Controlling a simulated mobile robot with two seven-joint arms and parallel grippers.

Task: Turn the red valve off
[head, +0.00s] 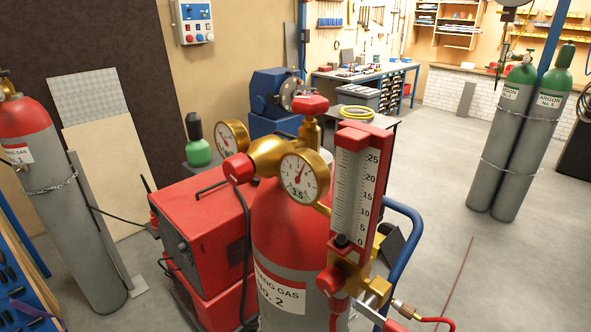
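A red gas cylinder (290,232) marked "NO. 2" stands upright in the centre foreground. On top of its brass fitting sits a red valve handle (304,104). A brass regulator (270,155) below it carries two round gauges, the front one (302,177) facing me and the other (232,138) at the left. A second red knob (237,168) sticks out of the regulator towards me. Whether either valve is on or off I cannot tell. Neither of my grippers is in view.
A red flowmeter (350,190) stands right of the gauges, with brass fittings and a red hose below. A red welding machine (200,232) is close on the left. Another red-topped cylinder (25,135) is chained at far left. Grey floor (480,265) is open at right.

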